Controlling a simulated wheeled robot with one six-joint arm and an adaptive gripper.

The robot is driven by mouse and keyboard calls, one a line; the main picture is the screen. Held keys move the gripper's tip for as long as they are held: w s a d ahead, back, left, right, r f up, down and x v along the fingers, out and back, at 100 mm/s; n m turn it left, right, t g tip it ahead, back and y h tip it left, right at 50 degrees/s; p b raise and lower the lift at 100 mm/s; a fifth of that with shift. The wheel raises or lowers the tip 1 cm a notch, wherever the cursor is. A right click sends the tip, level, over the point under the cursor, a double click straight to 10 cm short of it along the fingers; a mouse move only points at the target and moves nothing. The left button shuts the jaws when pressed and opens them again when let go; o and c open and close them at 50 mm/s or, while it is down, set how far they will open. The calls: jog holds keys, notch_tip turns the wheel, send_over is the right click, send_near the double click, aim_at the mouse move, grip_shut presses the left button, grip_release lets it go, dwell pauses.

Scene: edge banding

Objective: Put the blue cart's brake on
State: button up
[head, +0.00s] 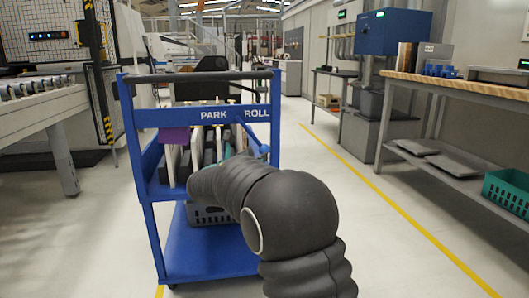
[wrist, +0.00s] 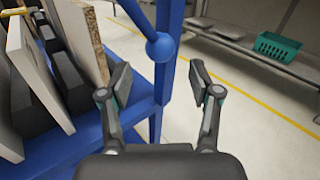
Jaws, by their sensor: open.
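The blue cart (head: 190,118) stands ahead, with PARK and ROLL in white on its upper crossbar. A blue ball knob (head: 264,148) on a short lever hangs below the crossbar on the ROLL side. In the wrist view the knob (wrist: 160,47) appears beyond my fingertips, roughly centred between them, in front of a blue cart post. My gripper (wrist: 160,85) is open and empty, and no contact with the knob shows. In the head view my dark arm hides the gripper and part of the cart's right side.
Upright boards (wrist: 88,42) and dark dividers fill the cart's upper shelf, left of my gripper. A grey crate (head: 208,215) sits on the lower shelf. A workbench (head: 455,88) with a green basket (head: 507,190) stands at right. The floor between is clear, with a yellow line.

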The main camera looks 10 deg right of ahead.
aim_at(261, 152)
jog(key=x, duration=0.7)
jog(key=shift+c, duration=0.2)
jog(key=shift+s, duration=0.1)
grip_shut()
